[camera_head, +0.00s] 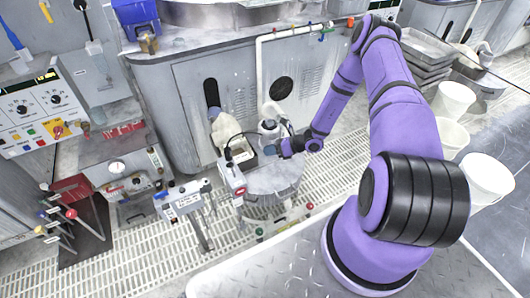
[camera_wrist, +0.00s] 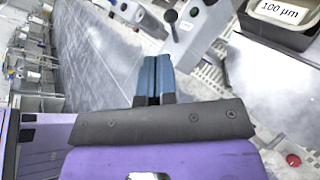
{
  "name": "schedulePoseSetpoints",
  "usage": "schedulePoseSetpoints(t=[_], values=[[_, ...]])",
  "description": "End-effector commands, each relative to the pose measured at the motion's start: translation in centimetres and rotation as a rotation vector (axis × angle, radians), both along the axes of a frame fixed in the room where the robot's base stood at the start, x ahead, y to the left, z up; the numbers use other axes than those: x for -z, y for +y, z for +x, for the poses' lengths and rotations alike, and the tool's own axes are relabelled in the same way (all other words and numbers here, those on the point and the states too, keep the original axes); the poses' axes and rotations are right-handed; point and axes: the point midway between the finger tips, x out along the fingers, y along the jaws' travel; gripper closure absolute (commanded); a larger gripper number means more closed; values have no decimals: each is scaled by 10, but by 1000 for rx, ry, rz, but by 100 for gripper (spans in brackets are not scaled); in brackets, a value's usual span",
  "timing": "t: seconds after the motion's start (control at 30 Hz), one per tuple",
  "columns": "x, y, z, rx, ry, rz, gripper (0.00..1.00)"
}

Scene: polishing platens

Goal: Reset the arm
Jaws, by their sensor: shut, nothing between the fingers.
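My purple arm reaches from the right of the head view toward the middle. My gripper (camera_head: 279,149) is near the right side of a small round metal stand (camera_head: 275,180), close to a grey-white bottle-like item (camera_head: 268,130); I cannot tell whether they touch. In the wrist view my gripper (camera_wrist: 153,75) shows two blue fingers side by side, shut with nothing between them.
A container labelled 100 µm (camera_wrist: 285,22) shows at the wrist view's top right. White buckets (camera_head: 453,98) and stacked grey trays (camera_head: 427,50) stand at right. A control box (camera_head: 187,200) stands left of the stand. Slatted grating (camera_head: 130,262) covers the floor.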

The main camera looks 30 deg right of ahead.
Motion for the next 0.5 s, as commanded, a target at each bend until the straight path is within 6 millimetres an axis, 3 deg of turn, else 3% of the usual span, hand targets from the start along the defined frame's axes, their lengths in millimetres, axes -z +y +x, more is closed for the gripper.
schedulePoseSetpoints(t=[0.5], values=[[-4, 0, 1, -9, -8, -6, 100]])
